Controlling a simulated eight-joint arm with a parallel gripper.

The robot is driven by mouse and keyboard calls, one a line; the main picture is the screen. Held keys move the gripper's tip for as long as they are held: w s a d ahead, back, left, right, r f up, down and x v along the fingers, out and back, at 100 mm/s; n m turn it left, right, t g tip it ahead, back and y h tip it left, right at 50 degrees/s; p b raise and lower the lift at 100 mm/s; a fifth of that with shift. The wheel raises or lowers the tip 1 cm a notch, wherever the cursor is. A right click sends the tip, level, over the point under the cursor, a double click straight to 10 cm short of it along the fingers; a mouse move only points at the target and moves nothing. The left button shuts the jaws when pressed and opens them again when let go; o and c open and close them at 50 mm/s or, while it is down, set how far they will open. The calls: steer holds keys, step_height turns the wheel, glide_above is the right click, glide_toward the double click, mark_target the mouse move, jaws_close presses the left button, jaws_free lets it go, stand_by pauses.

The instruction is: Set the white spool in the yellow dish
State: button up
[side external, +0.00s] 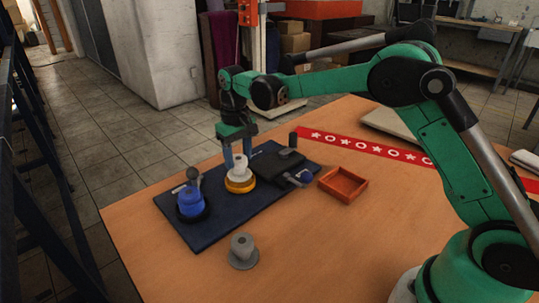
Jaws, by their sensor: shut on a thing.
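The white spool (239,173) is upright at the yellow dish (240,186), in the middle of the dark blue mat (210,232). My gripper (238,160) points down from above, with its blue fingers on either side of the spool's upper part, shut on it. The spool's lower end meets the dish in the picture; whether it rests fully on the dish I cannot tell. The fingertips partly hide the spool's top.
A blue rounded object (190,204) stands on the mat's left part. A black block (272,166) with levers lies right of the dish. A grey spool-like piece (242,249) stands in front of the mat.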

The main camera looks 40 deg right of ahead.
steer(key=shift+f, duration=1)
stand_by(0.6)
steer(key=o, duration=1.1)
steer(key=shift+o, duration=0.2)
step_height(320, 180, up, 6)
steer(key=shift+f, duration=0.15)
steer(key=s+d+r+t, duration=0.1)
steer(key=s+r+t, duration=0.4)
steer(key=s, duration=0.6)
steer(key=s+f+t, duration=0.2)
steer(key=s, duration=0.5)
steer(key=shift+s+d, duration=0.15)
steer(key=shift+d, duration=0.1)
